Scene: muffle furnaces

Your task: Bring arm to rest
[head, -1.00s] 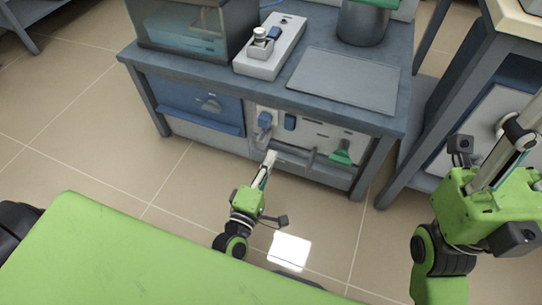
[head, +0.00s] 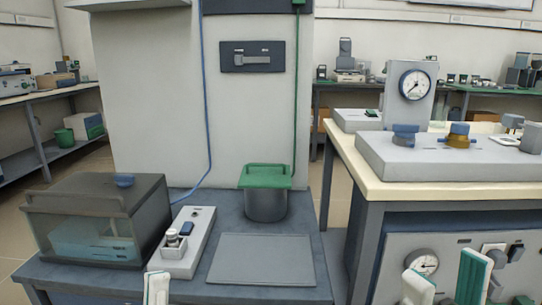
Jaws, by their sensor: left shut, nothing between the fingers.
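My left gripper (head: 157,287) shows only its fingertips at the bottom edge of the head view, in front of the grey bench. Its fingers are together with nothing between them. My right gripper (head: 445,281) is at the bottom right, in front of the lower panel of the pale-topped bench. Its two fingers stand apart and nothing shows between them. The rest of both arms is out of view below.
The grey bench carries a glass-sided box (head: 95,222), a small device (head: 185,242), a flat grey plate (head: 262,262) and a green-lidded pot (head: 265,193). A gauge unit (head: 415,85) stands on the right bench. Floor shows between benches at left.

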